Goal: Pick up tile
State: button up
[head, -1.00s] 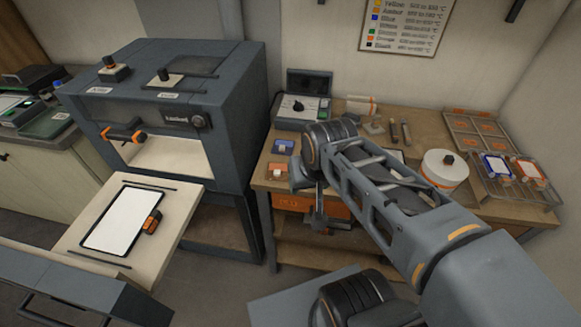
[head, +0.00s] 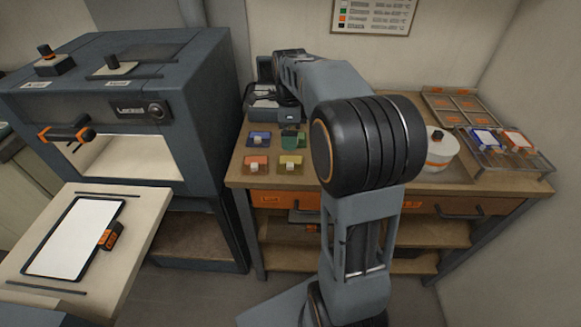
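Several small coloured tiles with pale knobs lie on the front left of the wooden bench: a blue tile (head: 259,139), a green tile (head: 293,140), an orange tile (head: 257,165) and a yellow tile (head: 290,164). My arm reaches over the bench, and its dark wrist end (head: 287,88) is above and behind the tiles, in front of the control box. The fingers cannot be made out, so I cannot tell if they are open or hold anything. My elbow covers the middle of the bench.
A kiln (head: 135,110) stands left with its front open. A pale shelf (head: 145,215) before it bears a white panel (head: 75,237). On the bench's right are a white drum (head: 438,158), a wire rack (head: 510,165) with framed plates, and a compartment tray (head: 465,108).

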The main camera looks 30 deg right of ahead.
aim_at(290, 159)
notch_tip(290, 159, down, 11)
jog(key=shift+r, duration=0.1)
dwell(0.6)
jog(key=shift+c, duration=0.2)
jog(key=c, duration=0.7)
